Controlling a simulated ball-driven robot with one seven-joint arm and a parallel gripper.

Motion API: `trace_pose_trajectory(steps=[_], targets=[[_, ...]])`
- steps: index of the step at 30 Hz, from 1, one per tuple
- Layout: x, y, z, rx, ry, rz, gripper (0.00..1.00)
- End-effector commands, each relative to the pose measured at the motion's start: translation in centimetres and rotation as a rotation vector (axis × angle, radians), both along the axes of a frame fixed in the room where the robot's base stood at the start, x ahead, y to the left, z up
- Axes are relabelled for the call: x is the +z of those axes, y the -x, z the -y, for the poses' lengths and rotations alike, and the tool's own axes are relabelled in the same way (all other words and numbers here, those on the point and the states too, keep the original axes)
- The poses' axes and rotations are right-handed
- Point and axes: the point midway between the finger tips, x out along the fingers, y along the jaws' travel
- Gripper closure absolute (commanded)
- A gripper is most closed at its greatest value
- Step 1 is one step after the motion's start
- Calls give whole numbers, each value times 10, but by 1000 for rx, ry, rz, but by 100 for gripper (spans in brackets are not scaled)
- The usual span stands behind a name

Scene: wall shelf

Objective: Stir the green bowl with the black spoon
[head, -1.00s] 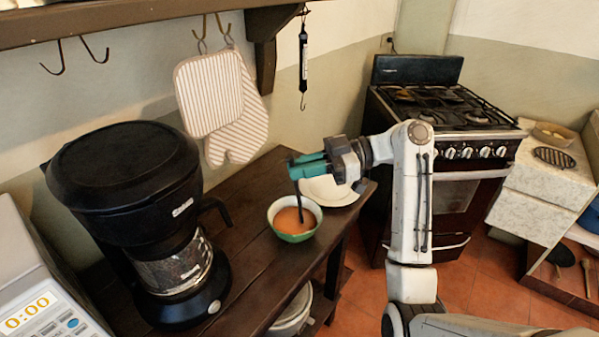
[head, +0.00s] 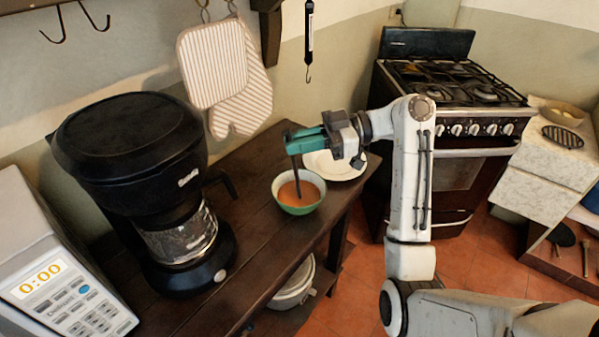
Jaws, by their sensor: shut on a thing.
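The green bowl (head: 298,207) stands on the dark wooden table and holds an orange-brown liquid. The black spoon (head: 296,176) hangs steeply down from my gripper, with its lower end in the liquid; the spoon's tip is hidden there. My gripper (head: 291,140), with teal fingers, is shut on the spoon's upper part, above the bowl's far-left side.
A white plate (head: 340,170) lies just behind the bowl, below my gripper. A black coffee maker (head: 150,170) stands left on the table (head: 245,235). A microwave (head: 60,285) is at far left. Oven mitts (head: 240,95) hang on the wall. A stove (head: 455,125) stands behind right.

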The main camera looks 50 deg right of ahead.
Motion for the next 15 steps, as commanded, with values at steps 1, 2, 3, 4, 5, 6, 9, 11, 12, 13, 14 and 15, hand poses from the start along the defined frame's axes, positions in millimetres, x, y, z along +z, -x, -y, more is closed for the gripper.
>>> trace_pose_trajectory(steps=[1, 2, 3, 4, 5, 6, 9, 11, 12, 13, 14, 15], targets=[[5, 0, -1, 0, 1, 1, 100], [7, 0, -1, 0, 1, 1, 100], [10, 0, -2, 0, 1, 1, 100], [12, 0, -2, 0, 1, 1, 100], [14, 0, -3, 0, 1, 1, 100], [17, 0, -3, 0, 1, 1, 100], [24, 0, -5, 0, 1, 1, 100], [28, 0, -6, 0, 1, 1, 100], [31, 0, -6, 0, 1, 1, 100], [33, 0, -7, 0, 1, 1, 100], [35, 0, -7, 0, 1, 1, 100], [38, 0, -8, 0, 1, 1, 100]])
